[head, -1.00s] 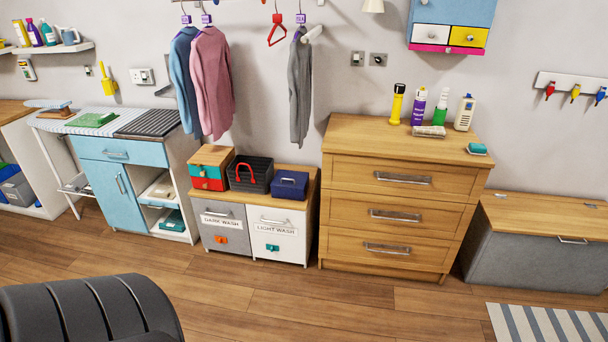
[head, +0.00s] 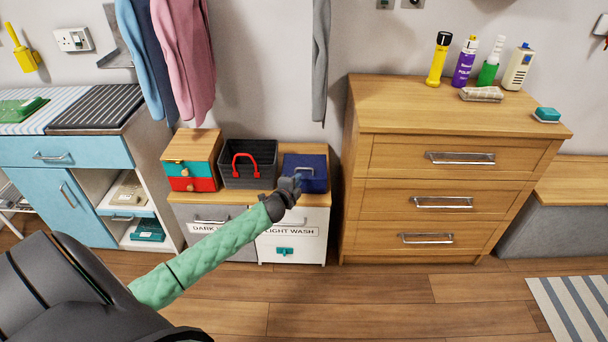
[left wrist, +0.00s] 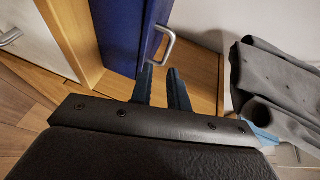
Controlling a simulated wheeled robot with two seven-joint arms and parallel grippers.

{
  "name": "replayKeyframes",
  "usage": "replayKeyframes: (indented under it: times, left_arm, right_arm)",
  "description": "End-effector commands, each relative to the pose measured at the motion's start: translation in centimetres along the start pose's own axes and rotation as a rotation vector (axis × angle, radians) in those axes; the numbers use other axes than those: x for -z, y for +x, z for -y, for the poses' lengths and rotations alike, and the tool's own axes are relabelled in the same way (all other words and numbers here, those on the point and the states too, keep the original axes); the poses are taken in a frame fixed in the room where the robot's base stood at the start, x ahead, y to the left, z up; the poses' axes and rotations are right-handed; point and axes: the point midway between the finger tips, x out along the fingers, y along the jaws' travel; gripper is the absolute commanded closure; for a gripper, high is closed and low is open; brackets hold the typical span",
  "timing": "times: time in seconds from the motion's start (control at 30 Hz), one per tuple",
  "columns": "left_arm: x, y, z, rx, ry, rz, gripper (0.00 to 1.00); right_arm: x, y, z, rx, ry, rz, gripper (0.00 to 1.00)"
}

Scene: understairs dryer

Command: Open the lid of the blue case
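The blue case (head: 316,181) sits on the right end of the low wash unit, with its lid down and a pale metal handle on it. In the left wrist view the case (left wrist: 118,30) fills the upper middle, with its handle (left wrist: 172,42) just beyond my fingertips. My left gripper (head: 298,179) is at the case's front left and covers part of it. In the left wrist view the two dark fingers of the left gripper (left wrist: 159,70) are apart, with nothing clearly held between them. Whether a fingertip touches the handle I cannot tell. My right gripper is out of view.
A dark basket with a red handle (head: 246,163) stands just left of the case, and a small wooden-topped box (head: 193,146) beyond it. A tall wooden drawer chest (head: 431,152) rises close on the right. A grey garment (head: 321,60) hangs above.

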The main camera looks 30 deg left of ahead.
Motion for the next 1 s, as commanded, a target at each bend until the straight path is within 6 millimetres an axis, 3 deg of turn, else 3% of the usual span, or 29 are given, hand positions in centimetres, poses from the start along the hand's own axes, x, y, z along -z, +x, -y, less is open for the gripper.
replayKeyframes:
  times: [0.13,0.7,1.0]
  left_arm:
    - [-0.8,1.3,0.9,0.023,0.040,-0.018,0.83]
    - [-0.7,7.5,1.1,0.022,0.038,-0.017,0.83]
    - [-0.7,8.7,1.0,0.022,0.038,-0.018,0.83]
  right_arm:
    - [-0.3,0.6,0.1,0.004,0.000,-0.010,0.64]
    - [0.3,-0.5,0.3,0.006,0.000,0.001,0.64]
    - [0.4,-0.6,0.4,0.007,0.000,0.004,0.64]
